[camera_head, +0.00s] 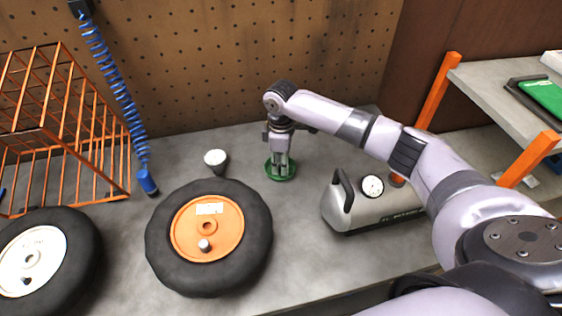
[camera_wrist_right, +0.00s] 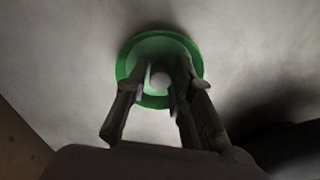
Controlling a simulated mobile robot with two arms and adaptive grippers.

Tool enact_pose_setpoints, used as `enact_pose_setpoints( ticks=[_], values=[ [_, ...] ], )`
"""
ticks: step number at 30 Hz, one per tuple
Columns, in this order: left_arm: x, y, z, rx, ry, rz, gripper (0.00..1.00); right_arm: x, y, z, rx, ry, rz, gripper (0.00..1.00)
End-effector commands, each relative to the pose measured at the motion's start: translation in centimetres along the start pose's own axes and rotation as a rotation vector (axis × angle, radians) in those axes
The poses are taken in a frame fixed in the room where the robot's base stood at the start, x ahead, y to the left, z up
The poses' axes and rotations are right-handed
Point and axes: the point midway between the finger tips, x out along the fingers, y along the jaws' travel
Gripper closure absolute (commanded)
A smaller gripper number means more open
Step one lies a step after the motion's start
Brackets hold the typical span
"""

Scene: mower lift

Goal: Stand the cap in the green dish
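The green dish (camera_head: 291,174) is a shallow round dish on the grey bench in the head view, left of the tank. It also shows in the right wrist view (camera_wrist_right: 197,62). My right gripper (camera_head: 280,166) points down into the dish. In the right wrist view, a small pale round thing (camera_wrist_right: 159,81), which looks like the cap, is between the fingers of my right gripper (camera_wrist_right: 162,72), over or in the dish. I cannot tell whether the fingers touch it or whether it rests on the dish floor. My left gripper is not in view.
A wheel with an orange hub (camera_head: 184,222) lies left of the dish; a white-hubbed wheel (camera_head: 77,262) lies farther left. A silver tank (camera_head: 346,216) with a gauge stands on the right. A small white-topped thing (camera_head: 215,157) and an orange wire rack (camera_head: 60,110) stand behind.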

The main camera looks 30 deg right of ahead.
Motion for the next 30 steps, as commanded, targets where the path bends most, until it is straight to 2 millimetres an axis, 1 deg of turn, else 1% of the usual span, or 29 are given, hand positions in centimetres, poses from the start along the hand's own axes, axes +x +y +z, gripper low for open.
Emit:
enact_pose_setpoints(
  ticks=[8,11,14,24,27,30],
  values=[
    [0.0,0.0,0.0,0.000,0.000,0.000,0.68,-0.1,0.0,0.0,0.000,0.000,0.001,0.76],
    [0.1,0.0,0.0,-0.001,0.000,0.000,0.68,-0.7,0.0,-0.1,-0.001,0.002,0.002,0.76],
    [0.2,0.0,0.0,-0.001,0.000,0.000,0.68,-2.0,0.1,-0.1,-0.001,0.003,0.002,0.76],
    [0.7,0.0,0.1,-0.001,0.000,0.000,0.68,-9.1,0.1,-0.1,-0.001,0.003,0.003,0.76],
    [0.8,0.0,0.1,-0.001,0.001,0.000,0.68,-10.7,0.1,-0.1,0.000,0.002,0.002,0.76],
    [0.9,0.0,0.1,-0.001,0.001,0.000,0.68,-11.6,0.0,-0.1,0.000,0.001,0.000,0.76]
  ],
)
